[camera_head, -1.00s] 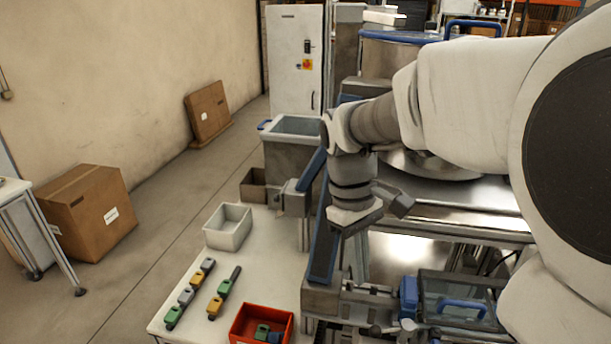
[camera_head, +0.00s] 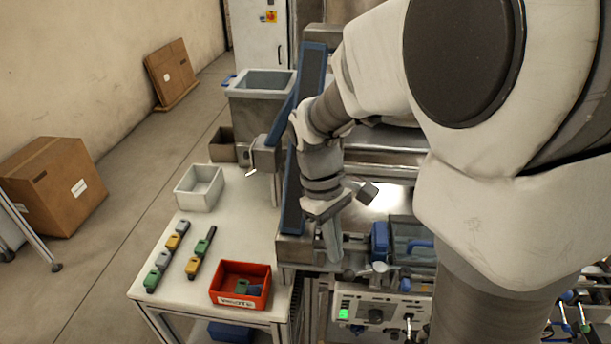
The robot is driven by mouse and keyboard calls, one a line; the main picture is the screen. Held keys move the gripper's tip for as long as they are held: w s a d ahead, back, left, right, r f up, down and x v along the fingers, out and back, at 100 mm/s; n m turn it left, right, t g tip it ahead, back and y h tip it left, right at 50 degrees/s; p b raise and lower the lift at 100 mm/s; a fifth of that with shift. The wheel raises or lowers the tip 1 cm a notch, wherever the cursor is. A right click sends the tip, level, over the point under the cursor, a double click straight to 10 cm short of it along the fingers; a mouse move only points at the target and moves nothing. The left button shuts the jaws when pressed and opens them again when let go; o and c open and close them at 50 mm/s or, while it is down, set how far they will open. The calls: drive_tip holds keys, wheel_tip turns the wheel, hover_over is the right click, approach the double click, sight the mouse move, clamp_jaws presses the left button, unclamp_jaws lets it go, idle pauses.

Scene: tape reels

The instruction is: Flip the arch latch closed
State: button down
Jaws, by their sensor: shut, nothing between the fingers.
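My gripper (camera_head: 332,246) is at the lower end of my arm, pointing down beside the right edge of the dark belt. Its fingers look together with nothing seen between them, over the metal parts at the near end of the belt. The dark belt (camera_head: 291,195) has blue side rails and runs away from me. I cannot pick out the arch latch for certain. A grey metal bracket block (camera_head: 264,157) with a small pale lever stands at the belt's left side, apart from my gripper. My arm hides part of the machine behind it.
A white table (camera_head: 214,236) holds a white bin (camera_head: 200,187), a red bin (camera_head: 240,284) and rows of small coloured blocks (camera_head: 165,258). A control panel (camera_head: 378,311) with a green display is at the front. A cardboard box (camera_head: 52,185) stands on open floor at left.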

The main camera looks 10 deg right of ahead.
drive_tip(key=shift+x, duration=1.45)
